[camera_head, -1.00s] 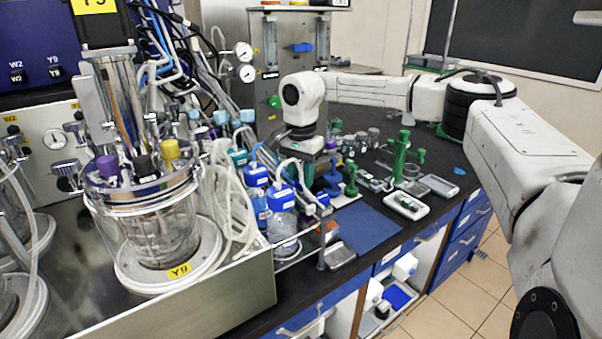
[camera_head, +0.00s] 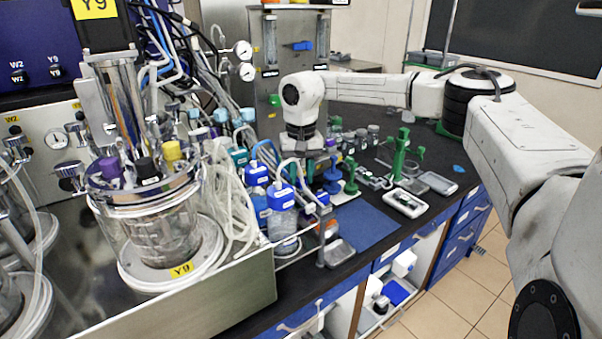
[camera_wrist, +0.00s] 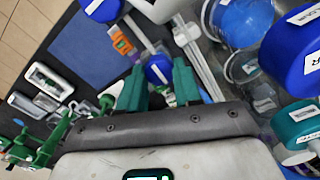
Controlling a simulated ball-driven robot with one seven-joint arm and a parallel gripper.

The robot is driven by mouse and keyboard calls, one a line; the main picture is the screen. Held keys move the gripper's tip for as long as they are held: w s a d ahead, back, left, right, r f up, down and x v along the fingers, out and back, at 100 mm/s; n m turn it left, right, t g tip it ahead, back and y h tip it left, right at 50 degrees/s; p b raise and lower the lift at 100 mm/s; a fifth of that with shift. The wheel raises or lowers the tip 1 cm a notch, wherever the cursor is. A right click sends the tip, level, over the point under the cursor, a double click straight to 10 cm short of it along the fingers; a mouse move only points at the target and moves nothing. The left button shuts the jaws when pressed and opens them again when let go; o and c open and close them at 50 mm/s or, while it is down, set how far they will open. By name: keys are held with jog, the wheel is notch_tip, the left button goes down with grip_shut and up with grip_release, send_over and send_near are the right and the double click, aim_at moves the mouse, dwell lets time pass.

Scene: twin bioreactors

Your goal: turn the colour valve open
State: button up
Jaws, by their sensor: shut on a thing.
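My gripper (camera_wrist: 158,76) points down over the bench, its two green fingers close on either side of a round blue knob (camera_wrist: 158,68) with a white label. I take it as shut on that knob, though the fingers and dark palm hide part of the contact. Which of these is the colour valve is not clear from the labels.
Blue-capped bottles (camera_head: 282,197) and clear tubing crowd the left side, beside the glass vessel (camera_head: 162,230). Green stands (camera_head: 400,155) and small trays (camera_head: 405,203) are to the right. A blue mat (camera_head: 365,224) lies clear in front.

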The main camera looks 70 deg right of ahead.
aim_at(301, 179)
jog(key=shift+r+n, duration=0.1)
jog(key=shift+n, duration=0.2)
jog(key=o, duration=1)
jog(key=shift+o, duration=0.2)
notch_tip(301, 179, up, 11)
jog(key=b, duration=0.1)
jog(key=shift+f, duration=0.25)
dwell(0.4)
